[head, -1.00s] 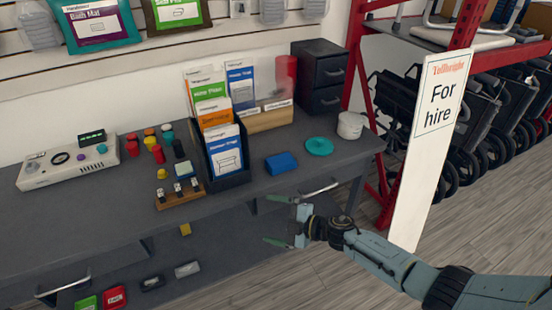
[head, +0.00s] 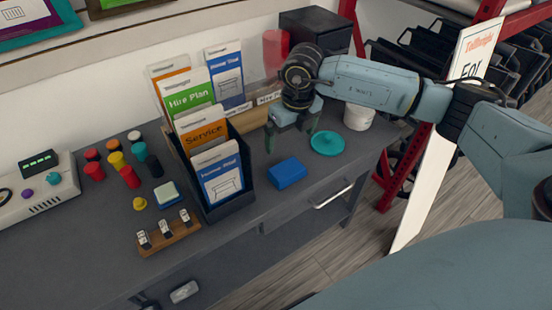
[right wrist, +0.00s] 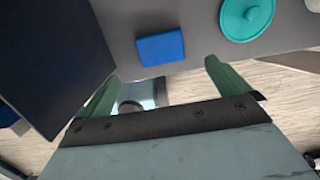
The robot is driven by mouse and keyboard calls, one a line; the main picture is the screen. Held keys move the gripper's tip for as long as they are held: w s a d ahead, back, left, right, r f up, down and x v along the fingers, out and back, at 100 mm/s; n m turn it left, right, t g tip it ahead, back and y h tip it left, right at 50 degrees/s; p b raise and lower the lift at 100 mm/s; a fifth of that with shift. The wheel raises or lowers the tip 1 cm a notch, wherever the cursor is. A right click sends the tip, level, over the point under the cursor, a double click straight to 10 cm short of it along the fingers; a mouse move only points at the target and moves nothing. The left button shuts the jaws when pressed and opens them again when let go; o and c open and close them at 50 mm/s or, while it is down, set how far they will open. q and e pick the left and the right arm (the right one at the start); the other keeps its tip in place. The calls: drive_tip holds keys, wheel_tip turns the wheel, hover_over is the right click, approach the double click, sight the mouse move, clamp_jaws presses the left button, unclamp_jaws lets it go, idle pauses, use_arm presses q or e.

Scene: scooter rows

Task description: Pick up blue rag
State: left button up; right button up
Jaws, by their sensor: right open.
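The blue rag (head: 287,173) is a small folded block lying flat on the grey counter, between the brochure holder and the teal lid. My right gripper (head: 291,143) is open and empty above the counter, just behind the rag in the head view, its green fingers pointing down. In the right wrist view the rag (right wrist: 160,47) lies beyond the fingertips, roughly between them sideways, and nothing is between the fingers (right wrist: 160,73). My left gripper is not in view.
A dark brochure holder (head: 231,206) stands left of the rag. A teal lid (head: 327,143) and a white tub (head: 358,116) are to the right. The counter (head: 262,200) is bare around the rag. A drawer handle (head: 333,196) juts from the front.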

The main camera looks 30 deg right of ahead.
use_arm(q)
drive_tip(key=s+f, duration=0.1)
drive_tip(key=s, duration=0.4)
use_arm(e)
hover_over(288, 170)
drive_tip(key=f, duration=0.4)
drive_tip(key=shift+s+d+f+b, duration=0.2)
drive_tip(key=shift+f+b, duration=0.1)
drive_tip(key=shift+b, duration=0.1)
drive_tip(key=shift+w+f, duration=0.1)
drive_tip(key=shift+f, duration=0.6)
drive_tip(key=shift+w+f, duration=0.1)
drive_tip(key=shift+f, duration=0.35)
drive_tip(key=shift+w+f, duration=0.1)
drive_tip(key=shift+f, duration=0.45)
drive_tip(key=f, duration=0.2)
drive_tip(key=f+b, duration=0.1)
drive_tip(key=f, duration=0.2)
drive_tip(key=shift+a, duration=0.2)
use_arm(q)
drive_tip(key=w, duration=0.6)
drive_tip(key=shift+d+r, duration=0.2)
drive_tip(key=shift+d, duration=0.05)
use_arm(e)
drive_tip(key=shift+r, duration=0.1)
drive_tip(key=shift+c, duration=0.4)
